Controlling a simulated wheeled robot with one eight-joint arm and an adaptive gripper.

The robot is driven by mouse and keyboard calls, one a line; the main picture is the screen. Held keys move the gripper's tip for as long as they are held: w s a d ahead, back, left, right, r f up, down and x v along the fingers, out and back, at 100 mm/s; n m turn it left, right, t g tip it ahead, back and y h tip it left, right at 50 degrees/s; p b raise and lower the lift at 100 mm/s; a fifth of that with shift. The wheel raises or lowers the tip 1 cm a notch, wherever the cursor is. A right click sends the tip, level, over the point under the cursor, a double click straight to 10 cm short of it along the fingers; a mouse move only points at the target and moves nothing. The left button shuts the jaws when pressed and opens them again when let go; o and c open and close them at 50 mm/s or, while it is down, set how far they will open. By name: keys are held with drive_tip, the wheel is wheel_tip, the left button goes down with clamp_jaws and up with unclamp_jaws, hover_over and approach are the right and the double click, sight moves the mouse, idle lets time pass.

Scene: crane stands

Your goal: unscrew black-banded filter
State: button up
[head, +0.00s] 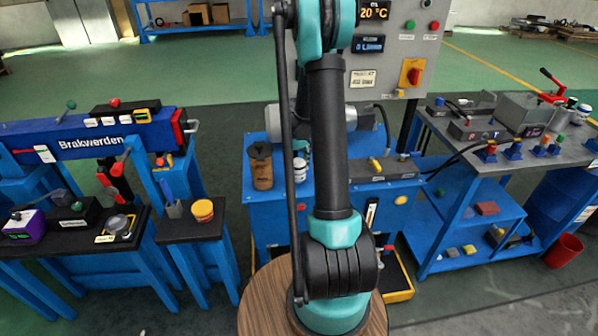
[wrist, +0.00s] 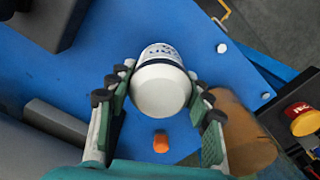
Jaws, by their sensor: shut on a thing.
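The black-banded filter (wrist: 161,90) is a white canister with a dark band and some dark print, seen from its rounded end in the wrist view. My gripper (wrist: 159,82) has its two fingers on either side of it, shut on it. In the head view the filter (head: 300,171) stands on the blue bench (head: 275,205), beside a brown canister (head: 261,166). Most of my gripper is hidden behind my arm there; a bit of teal shows just above the filter. I cannot tell how the filter's far end is seated.
The brown canister also shows close to the right finger in the wrist view (wrist: 246,135). A small orange part (wrist: 160,142) lies below the filter there. A grey control panel (head: 415,45) rises behind the bench. A tool-covered table (head: 480,125) stands to the right.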

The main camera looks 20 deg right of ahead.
drive_tip(key=n, duration=0.5)
drive_tip(key=shift+n, duration=0.3)
drive_tip(key=shift+n, duration=1.1)
clamp_jaws()
drive_tip(key=shift+n, duration=1.3)
drive_tip(key=n, duration=0.3)
drive_tip(key=shift+n, duration=1.1)
